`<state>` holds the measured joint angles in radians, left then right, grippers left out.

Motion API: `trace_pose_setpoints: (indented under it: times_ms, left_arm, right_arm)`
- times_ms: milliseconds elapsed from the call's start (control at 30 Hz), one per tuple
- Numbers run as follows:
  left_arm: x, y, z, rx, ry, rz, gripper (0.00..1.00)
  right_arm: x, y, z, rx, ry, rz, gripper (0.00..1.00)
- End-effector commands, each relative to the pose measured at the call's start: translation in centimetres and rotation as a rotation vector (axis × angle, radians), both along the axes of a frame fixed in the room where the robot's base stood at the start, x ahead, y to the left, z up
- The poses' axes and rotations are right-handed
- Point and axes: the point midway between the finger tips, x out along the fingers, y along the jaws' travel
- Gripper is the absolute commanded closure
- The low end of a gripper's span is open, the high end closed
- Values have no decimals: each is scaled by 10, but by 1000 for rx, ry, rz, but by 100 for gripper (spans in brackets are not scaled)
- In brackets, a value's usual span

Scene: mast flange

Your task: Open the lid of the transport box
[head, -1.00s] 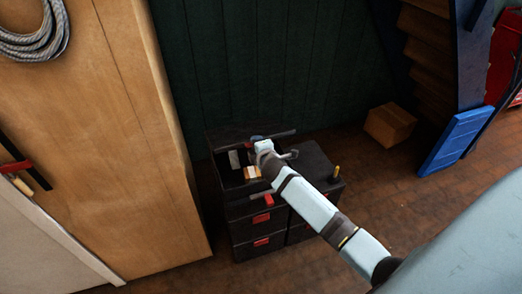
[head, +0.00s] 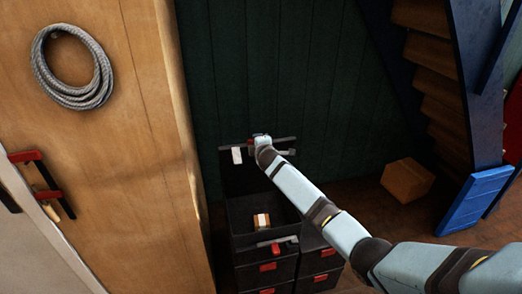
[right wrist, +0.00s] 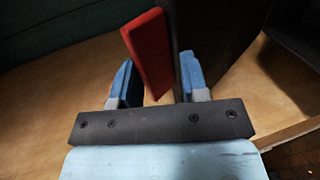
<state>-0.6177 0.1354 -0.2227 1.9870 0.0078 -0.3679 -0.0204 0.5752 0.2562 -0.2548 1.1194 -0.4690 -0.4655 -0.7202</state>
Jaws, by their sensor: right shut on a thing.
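The transport box (head: 240,240) is dark and tops a stack near the green wall. Its dark lid (head: 238,182) stands raised at the back, with a pale label on its upper part. The box's top is open, and a small white and orange-brown item (head: 261,221) shows inside. My right gripper (head: 264,150) is at the lid's upper edge. In the right wrist view, its blue fingers (right wrist: 158,85) are on either side of a red tab (right wrist: 147,52) and the dark lid panel (right wrist: 208,40); the exact contact is partly hidden. My left gripper is out of view.
A wooden cabinet (head: 120,150) with a hanging rope coil stands close on the left. More dark boxes with red latches (head: 322,277) are below and beside the box. A cardboard box (head: 407,180) and blue-framed stairs (head: 470,200) are on the right. Floor between is clear.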

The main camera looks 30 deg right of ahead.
Motion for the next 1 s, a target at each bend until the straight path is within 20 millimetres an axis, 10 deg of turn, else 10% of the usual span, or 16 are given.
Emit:
trace_pose_setpoints:
  times_ms: [333,367,1000]
  left_arm:
    - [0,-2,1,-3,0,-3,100]
    - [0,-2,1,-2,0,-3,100]
    - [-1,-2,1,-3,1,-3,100]
  right_arm:
    - [-1,0,-6,1,8,-1,100]
    - [-1,0,-6,1,9,-1,64]
    - [-30,7,1,-1,7,2,64]
